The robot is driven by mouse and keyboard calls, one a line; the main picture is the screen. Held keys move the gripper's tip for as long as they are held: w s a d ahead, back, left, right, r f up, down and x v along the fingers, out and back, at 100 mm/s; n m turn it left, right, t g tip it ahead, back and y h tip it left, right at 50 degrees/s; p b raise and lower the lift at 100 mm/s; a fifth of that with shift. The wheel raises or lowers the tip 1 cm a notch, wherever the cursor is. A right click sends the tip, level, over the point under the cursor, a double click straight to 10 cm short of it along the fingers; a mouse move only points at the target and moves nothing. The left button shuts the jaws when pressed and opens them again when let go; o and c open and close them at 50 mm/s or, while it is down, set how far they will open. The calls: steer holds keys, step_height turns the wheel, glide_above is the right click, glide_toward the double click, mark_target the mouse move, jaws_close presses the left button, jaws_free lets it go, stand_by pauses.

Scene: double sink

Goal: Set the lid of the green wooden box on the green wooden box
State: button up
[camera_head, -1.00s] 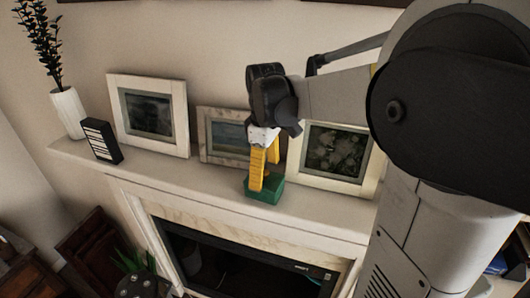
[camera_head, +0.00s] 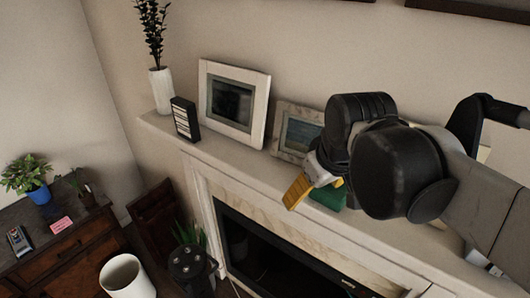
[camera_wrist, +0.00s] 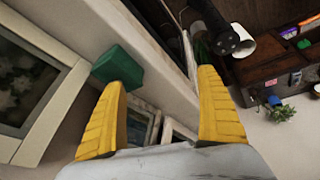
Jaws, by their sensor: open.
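The green wooden box (camera_head: 328,196) sits on the mantel shelf, partly hidden behind my gripper in the head view. It also shows in the wrist view (camera_wrist: 118,68), beside the tip of the left finger. I cannot tell whether its top is a lid, and I cannot make out a separate lid. My gripper (camera_head: 314,188) has yellow fingers and is in front of the box, tilted. In the wrist view its fingers (camera_wrist: 162,80) are wide apart with nothing between them; the box lies outside them.
Picture frames (camera_head: 233,105) lean along the mantel (camera_head: 225,150). A black-and-white block (camera_head: 185,119) and a white vase (camera_head: 162,90) stand at its left end. A dark wooden cabinet (camera_head: 70,243) with a plant (camera_head: 32,178) and small items is at the left. A white bin (camera_head: 125,276) stands below.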

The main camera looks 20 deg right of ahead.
steer(key=s+a+f+m+t, duration=0.2)
steer(key=s+a+f, duration=0.1)
steer(key=f, duration=0.1)
steer(key=shift+s+a+f+y, duration=0.2)
steer(key=shift+a+f+y, duration=0.05)
steer(key=shift+f+y, duration=0.05)
step_height(320, 180, down, 32)
steer(key=b, duration=3.2)
steer(key=shift+f, duration=0.25)
